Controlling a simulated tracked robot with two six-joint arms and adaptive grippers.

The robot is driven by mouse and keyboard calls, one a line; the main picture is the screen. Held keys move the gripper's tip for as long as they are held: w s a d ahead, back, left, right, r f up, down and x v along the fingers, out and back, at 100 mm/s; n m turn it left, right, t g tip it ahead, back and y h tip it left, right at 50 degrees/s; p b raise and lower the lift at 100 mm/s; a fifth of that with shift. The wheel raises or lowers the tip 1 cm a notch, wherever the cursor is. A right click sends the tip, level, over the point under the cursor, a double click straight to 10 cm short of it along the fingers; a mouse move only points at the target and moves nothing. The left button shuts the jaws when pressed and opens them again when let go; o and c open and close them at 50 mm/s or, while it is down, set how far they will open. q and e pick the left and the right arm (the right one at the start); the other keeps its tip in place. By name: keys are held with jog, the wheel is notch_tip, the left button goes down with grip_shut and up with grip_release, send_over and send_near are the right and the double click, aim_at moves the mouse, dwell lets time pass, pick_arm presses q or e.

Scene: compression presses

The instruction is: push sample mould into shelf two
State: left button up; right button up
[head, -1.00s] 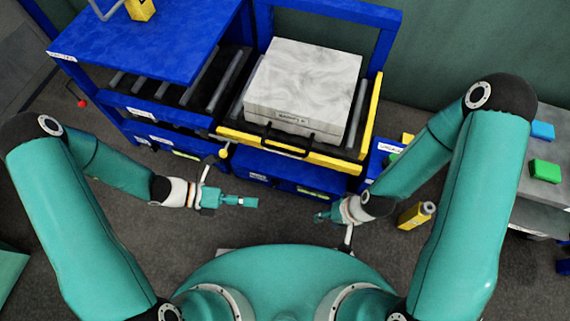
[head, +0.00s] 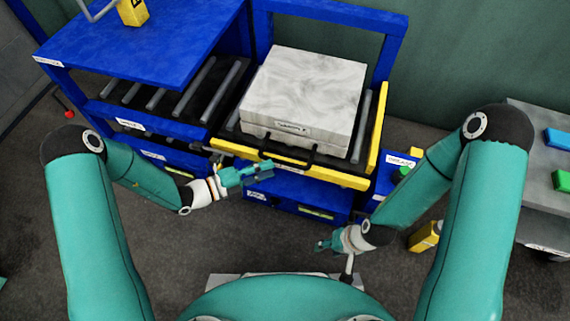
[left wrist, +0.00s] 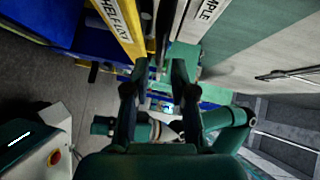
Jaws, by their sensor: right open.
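The sample mould (head: 303,87), a grey marbled slab block with a front label and a black handle (head: 288,155), sits on the yellow-edged roller platform (head: 289,164). My left gripper (head: 247,172) is open in front of the platform's yellow front edge, left of the handle. In the left wrist view its two fingers (left wrist: 160,66) are apart with nothing clearly between them; the mould's label (left wrist: 208,10) is at the top. My right gripper (head: 322,245) is open and empty, low in front of the blue frame. Blue shelves with rollers (head: 170,88) stand left of the platform; their small labels are hard to read.
A yellow container (head: 424,237) stands near my right arm. A grey table (head: 540,210) with blue and green blocks is at the right. A blue upright frame (head: 330,8) rises behind the mould. Floor is free between my base and the shelves.

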aim_at(285, 163)
pick_arm(q)
jog(key=b+x, duration=0.1)
jog(key=x, duration=0.5)
jog(key=shift+d, duration=0.2)
grip_shut()
